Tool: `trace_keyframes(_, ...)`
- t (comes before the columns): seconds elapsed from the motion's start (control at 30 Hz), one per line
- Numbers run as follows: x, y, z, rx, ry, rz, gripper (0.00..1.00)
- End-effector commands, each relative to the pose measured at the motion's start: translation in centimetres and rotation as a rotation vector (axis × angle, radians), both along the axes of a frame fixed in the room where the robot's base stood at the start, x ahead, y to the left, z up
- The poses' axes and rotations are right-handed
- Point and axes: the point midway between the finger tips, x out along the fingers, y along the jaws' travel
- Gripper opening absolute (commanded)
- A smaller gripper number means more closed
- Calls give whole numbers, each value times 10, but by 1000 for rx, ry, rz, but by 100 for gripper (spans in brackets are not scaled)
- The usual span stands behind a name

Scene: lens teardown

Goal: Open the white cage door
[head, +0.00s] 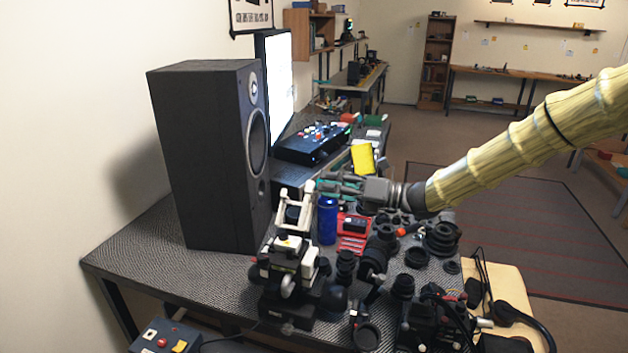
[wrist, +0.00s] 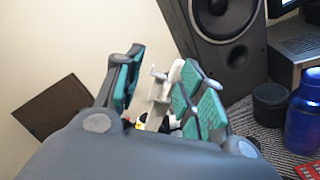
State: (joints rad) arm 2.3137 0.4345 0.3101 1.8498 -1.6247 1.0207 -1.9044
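A white cage-like frame (head: 297,213) rises above a black-and-white device (head: 288,265) at the front of the table in the head view. I take it to be the white cage door, tilted upright. My gripper (head: 322,188) reaches in from the right, its fingers just right of the frame's top. In the wrist view my gripper (wrist: 163,60) has its two teal-padded fingers apart. The white frame (wrist: 156,98) shows in the gap between them, and I cannot tell whether they touch it. The frame's lower part is partly hidden by the right finger.
A tall black speaker (head: 210,155) stands left of the frame. A blue can (head: 327,220) and a red tray (head: 352,235) are close on its right. Several black lens parts (head: 440,238) crowd the table's right side. The table's front left is clear.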

Motion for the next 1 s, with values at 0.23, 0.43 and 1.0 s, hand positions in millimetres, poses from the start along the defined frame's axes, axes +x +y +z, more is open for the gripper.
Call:
trace_keyframes(0.23,20,33,-8,-3,12,2,39)
trace_keyframes(0.43,20,44,-6,-2,8,1,39)
trace_keyframes(1.0,25,45,-10,-2,13,1,0)
